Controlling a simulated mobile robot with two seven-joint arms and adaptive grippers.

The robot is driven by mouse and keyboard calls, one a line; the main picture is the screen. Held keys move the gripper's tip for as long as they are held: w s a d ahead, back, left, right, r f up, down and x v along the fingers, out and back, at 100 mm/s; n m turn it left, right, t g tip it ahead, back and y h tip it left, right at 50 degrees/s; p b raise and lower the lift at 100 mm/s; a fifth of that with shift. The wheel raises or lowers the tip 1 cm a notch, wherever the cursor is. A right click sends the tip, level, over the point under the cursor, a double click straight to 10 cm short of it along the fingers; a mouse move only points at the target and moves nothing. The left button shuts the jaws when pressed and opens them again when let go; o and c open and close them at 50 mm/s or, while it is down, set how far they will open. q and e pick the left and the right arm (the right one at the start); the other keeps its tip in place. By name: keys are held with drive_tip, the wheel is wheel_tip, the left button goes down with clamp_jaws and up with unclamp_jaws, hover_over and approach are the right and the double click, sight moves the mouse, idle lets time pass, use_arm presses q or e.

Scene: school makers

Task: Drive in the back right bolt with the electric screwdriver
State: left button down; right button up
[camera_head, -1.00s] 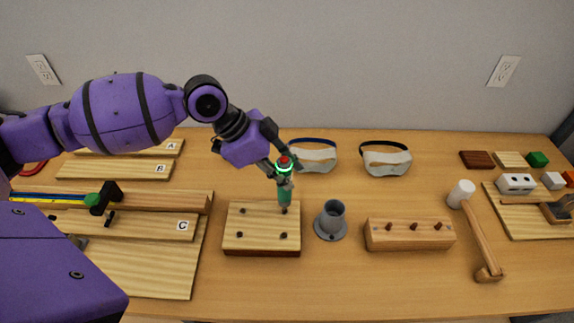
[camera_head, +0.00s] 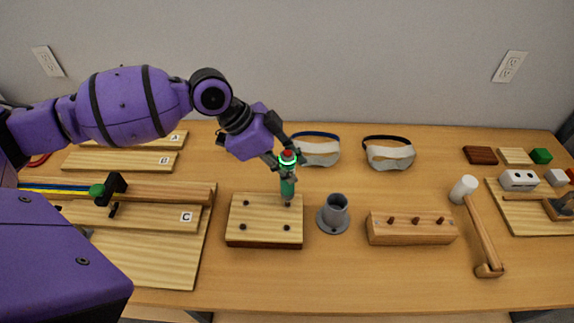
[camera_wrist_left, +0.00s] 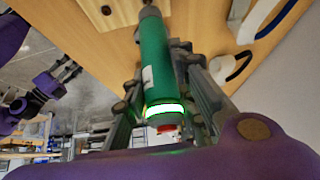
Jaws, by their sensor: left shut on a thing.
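The green electric screwdriver (camera_head: 288,183) stands nearly upright over the back right bolt (camera_head: 287,204) of the wooden block (camera_head: 265,236). My left gripper (camera_head: 287,162) is shut on its upper part, near a glowing ring and red top. The tool's tip meets the bolt or is just above it; I cannot tell which. The other bolts show as dark heads at the back left (camera_head: 246,201), front left (camera_head: 242,227) and front right (camera_head: 287,228). In the left wrist view the screwdriver (camera_wrist_left: 155,65) lies between the fingers, pointing at the block (camera_wrist_left: 110,12). My right gripper is not in view.
A grey holder (camera_head: 334,214) stands just right of the block, with a pegged wooden block (camera_head: 411,229) and a mallet (camera_head: 480,230) further right. Goggles (camera_head: 318,152) lie behind. Boards and a clamp (camera_head: 112,190) fill the left side.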

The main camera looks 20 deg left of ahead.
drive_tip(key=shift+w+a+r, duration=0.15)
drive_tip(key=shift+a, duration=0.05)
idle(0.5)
use_arm(q)
drive_tip(key=shift+s+f, duration=0.1)
drive_tip(key=shift+f, duration=0.1)
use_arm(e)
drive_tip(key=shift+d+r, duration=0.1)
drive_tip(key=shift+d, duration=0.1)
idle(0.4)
